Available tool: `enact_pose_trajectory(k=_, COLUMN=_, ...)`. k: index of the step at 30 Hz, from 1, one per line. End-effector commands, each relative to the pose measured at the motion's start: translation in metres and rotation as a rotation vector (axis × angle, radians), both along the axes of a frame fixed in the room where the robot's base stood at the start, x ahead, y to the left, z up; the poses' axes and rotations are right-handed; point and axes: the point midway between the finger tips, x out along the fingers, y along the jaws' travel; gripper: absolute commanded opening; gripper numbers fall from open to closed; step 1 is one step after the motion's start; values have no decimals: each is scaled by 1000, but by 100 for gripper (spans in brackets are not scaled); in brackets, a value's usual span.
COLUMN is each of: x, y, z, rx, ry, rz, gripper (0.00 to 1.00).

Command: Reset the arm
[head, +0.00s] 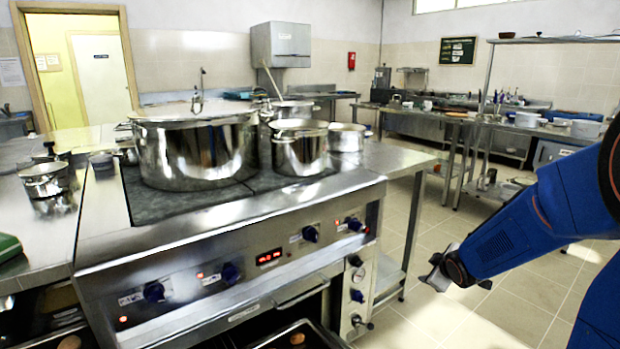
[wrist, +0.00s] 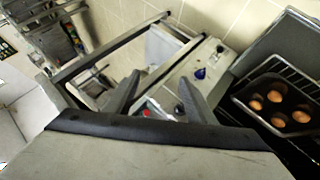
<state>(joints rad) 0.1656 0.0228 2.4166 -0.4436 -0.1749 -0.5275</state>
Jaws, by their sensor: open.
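My blue arm (head: 540,222) comes in from the right edge of the head view. My gripper (head: 440,268) hangs in the free space to the right of the stove, above the tiled floor and apart from the stove. In the wrist view, the two dark fingers of my gripper (wrist: 158,98) are spread apart with nothing held between them. Behind them is the side of the stove, with its control panel (wrist: 205,72) turned on its side.
The stove (head: 240,250) carries a large steel pot (head: 195,150) and smaller pots (head: 300,148). Its open oven holds a muffin tin (wrist: 275,100) on a rack. Steel tables (head: 470,118) stand behind. The tiled floor (head: 500,310) right of the stove is clear.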

Motion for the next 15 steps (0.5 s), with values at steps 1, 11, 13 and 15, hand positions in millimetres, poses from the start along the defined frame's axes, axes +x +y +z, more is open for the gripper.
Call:
enact_pose_trajectory(k=1, x=-11, y=1, z=12, rx=12, ry=7, rz=-29, gripper=50)
enact_pose_trajectory(k=11, x=-95, y=11, z=58, rx=135, ry=92, rz=-237, gripper=50)
enact_pose_trajectory(k=13, x=-115, y=14, z=65, rx=165, ry=110, rz=-279, gripper=50)
enact_pose_trajectory(k=15, x=-135, y=17, z=71, rx=197, ry=130, rz=-320, gripper=50)
